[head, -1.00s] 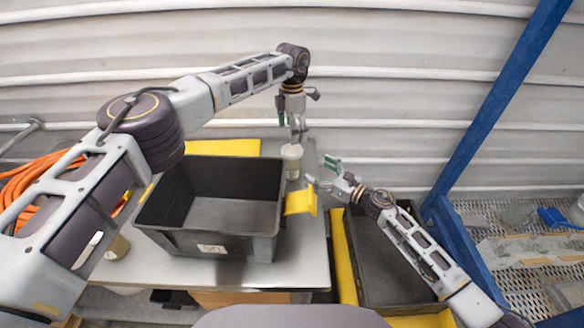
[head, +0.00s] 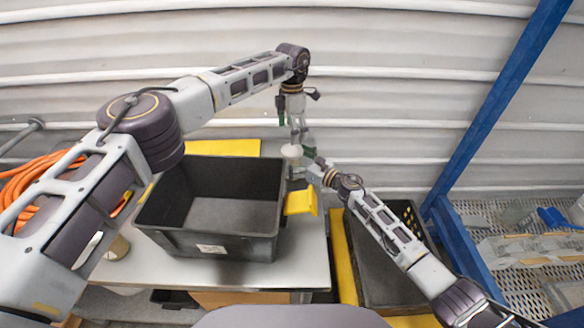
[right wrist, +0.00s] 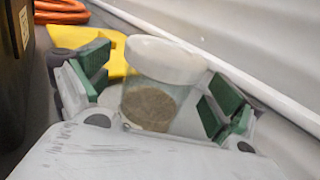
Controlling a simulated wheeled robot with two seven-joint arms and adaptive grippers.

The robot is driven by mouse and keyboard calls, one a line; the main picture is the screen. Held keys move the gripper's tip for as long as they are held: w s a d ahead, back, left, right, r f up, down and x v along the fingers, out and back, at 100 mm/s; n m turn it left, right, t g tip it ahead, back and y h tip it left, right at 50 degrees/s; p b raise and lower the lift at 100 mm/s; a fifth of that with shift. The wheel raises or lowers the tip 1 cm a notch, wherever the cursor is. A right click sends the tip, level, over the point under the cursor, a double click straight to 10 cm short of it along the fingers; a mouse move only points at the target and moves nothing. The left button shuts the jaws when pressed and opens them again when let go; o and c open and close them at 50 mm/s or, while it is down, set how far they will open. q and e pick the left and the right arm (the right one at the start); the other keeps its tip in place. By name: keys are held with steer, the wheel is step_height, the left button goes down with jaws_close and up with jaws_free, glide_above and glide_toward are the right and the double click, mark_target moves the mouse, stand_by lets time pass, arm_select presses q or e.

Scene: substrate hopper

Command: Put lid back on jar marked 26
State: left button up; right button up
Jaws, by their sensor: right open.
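A clear jar with brown substrate (right wrist: 150,105) and a white lid on its top (right wrist: 165,60) stands between the fingers of my right gripper (right wrist: 155,98), which is open around it. I cannot see a mark on it. In the head view the white lid (head: 292,152) shows beside the black bin, and my right gripper (head: 302,165) hides most of the jar. My left gripper (head: 298,134) points down just above the lid; its fingers are too small to tell whether they are open or touching. Another jar (head: 117,247) is partly hidden behind my left arm.
A black bin (head: 225,244) with a small label takes up the middle of the grey table (head: 300,268). A yellow piece (head: 301,202) is at its right side. A dark tray (head: 384,285) lies to the right, before a blue post (head: 490,110). Orange cable (head: 30,185) hangs left.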

steer(key=shift+w+a, duration=0.4)
steer(key=shift+a, duration=0.15)
steer(key=shift+c, duration=0.2)
